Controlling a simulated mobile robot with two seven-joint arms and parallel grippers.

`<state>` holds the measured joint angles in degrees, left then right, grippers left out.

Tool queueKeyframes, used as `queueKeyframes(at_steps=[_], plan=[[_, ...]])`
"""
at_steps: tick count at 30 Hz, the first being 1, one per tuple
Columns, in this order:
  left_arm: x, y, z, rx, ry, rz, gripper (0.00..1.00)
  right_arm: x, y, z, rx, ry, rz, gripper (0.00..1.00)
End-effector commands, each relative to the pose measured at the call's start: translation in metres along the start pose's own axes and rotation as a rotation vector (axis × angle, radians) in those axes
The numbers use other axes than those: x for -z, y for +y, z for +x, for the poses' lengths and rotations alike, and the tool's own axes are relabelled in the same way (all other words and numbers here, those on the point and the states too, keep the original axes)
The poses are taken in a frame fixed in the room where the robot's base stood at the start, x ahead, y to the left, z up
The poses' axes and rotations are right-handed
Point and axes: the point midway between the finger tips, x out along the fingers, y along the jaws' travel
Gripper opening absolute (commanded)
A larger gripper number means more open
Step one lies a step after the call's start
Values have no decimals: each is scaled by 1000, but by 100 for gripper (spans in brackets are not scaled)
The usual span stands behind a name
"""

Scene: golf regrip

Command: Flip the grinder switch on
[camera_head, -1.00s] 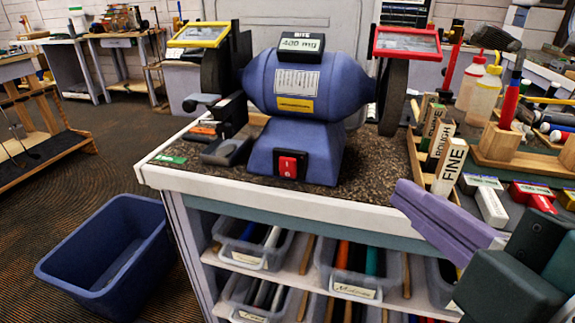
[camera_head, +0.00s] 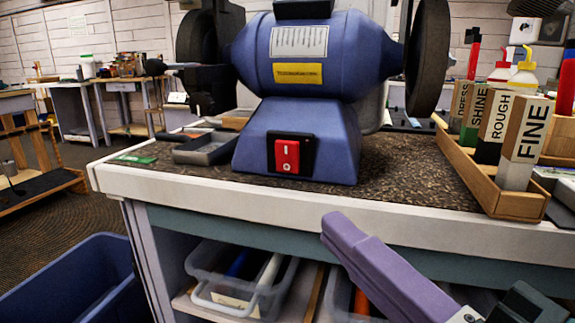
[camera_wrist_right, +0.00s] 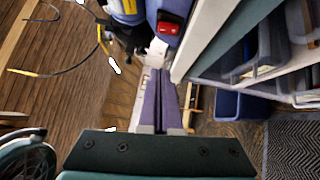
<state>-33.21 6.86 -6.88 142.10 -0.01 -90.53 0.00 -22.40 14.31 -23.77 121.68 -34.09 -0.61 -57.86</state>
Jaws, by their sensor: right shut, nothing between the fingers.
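The blue bench grinder (camera_head: 305,140) stands on the workbench, with a dark wheel at each side. Its red rocker switch (camera_head: 287,156) sits in a black plate on the front of the base. The switch also shows in the right wrist view (camera_wrist_right: 168,28), near the top. My right gripper (camera_head: 333,222) is shut and empty, its purple fingers pressed together. It is in front of the bench edge, below and to the right of the switch, apart from it. In the right wrist view the fingers (camera_wrist_right: 163,85) point toward the bench. My left gripper is not in view.
A wooden tray (camera_head: 510,206) with labelled blocks stands at the bench's right end. Clear bins (camera_head: 245,285) fill the shelf under the bench top (camera_head: 330,205). A blue tub (camera_head: 75,285) stands on the floor at left. The bench front before the switch is clear.

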Motion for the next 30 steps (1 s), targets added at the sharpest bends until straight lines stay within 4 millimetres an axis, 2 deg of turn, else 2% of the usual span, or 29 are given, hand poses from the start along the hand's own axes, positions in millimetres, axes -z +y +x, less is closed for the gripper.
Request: queueKeyframes(at_steps=[4,8,21,24,30], plan=[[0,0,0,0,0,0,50,0,0,4,-1,-1,1,0],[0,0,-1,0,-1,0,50,0,1,17,-3,-1,2,0],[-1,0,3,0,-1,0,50,0,1,105,-3,-1,1,0],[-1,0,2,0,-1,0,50,-14,0,115,0,-1,-2,0],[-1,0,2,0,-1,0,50,-27,0,127,1,-1,0,0]])
